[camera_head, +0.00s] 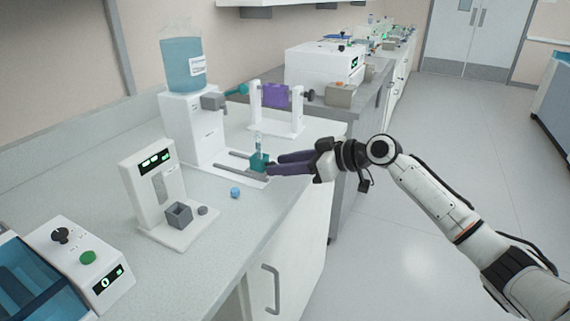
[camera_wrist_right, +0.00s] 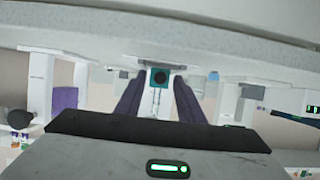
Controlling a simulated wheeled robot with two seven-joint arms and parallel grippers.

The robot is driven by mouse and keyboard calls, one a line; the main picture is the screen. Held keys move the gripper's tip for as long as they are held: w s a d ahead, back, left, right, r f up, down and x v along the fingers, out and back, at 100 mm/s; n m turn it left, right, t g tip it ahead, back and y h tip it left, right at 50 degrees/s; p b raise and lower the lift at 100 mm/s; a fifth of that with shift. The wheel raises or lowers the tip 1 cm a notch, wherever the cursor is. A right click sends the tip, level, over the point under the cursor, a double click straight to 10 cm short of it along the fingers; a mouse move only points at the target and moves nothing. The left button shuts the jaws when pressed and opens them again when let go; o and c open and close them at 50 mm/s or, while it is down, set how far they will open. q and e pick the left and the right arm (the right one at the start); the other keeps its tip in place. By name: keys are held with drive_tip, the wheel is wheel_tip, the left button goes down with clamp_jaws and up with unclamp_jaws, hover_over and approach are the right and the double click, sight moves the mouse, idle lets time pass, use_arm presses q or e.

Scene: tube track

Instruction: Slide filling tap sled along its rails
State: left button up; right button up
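The teal sled (camera_head: 259,162) sits on grey rails (camera_head: 240,166) at the foot of the white dispenser (camera_head: 196,130), with a clear tube upright in it. The dispenser's grey tap (camera_head: 213,102) with a teal lever is above and left of the sled. My right gripper (camera_head: 269,165) reaches in from the right, its purple fingers at the sled's front. In the right wrist view the fingers are apart, and the sled's dark round knob (camera_wrist_right: 159,78) lies between the tips, with gaps at both sides. My left gripper is not in view.
A white stand with a grey cup (camera_head: 179,215) is to the left. A rack with a purple block (camera_head: 275,95) stands behind the sled. The counter edge runs beneath my right gripper.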

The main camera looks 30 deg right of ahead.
drive_tip(key=shift+s, duration=0.1)
drive_tip(key=b+v, duration=0.1)
drive_tip(key=v, duration=0.9)
drive_tip(key=shift+s, duration=0.1)
